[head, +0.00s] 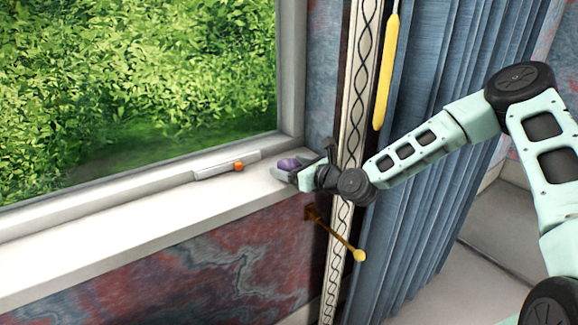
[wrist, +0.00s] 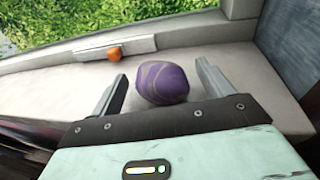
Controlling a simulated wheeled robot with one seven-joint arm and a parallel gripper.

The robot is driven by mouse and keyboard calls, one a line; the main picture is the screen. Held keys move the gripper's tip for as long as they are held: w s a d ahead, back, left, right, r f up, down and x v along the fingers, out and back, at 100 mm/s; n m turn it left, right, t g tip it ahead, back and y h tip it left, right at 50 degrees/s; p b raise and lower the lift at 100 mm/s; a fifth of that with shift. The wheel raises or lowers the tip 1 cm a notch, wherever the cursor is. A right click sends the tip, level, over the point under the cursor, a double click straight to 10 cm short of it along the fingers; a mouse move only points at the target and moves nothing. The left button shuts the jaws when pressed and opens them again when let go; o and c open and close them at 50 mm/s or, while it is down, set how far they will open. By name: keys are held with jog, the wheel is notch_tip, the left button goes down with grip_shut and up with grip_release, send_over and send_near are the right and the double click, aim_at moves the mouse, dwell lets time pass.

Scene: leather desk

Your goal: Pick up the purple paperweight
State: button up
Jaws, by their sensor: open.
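The purple paperweight (wrist: 162,83) is a rounded, stone-like lump with pale veins. It rests on the white window sill (head: 120,240), near the sill's right end; in the head view the paperweight (head: 288,164) is partly hidden by my gripper. My gripper (head: 290,176) is at the sill with its fingers around the paperweight's sides. In the wrist view my gripper (wrist: 162,82) is open, one finger to the left and one to the right of the paperweight, with gaps on both sides. The gripper holds nothing.
A silver window handle with an orange part (head: 238,166) is on the frame left of the paperweight. A blue curtain (head: 420,180), a patterned trim strip (head: 360,80) and a brass hook (head: 340,238) are near my arm. The left sill is clear.

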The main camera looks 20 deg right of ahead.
jog(key=shift+w+a+f, duration=0.1)
jog(key=shift+w+a, duration=0.15)
jog(key=shift+w, duration=0.15)
jog(key=c, duration=1.1)
jog(key=shift+c, duration=0.2)
jog(key=shift+d, duration=0.1)
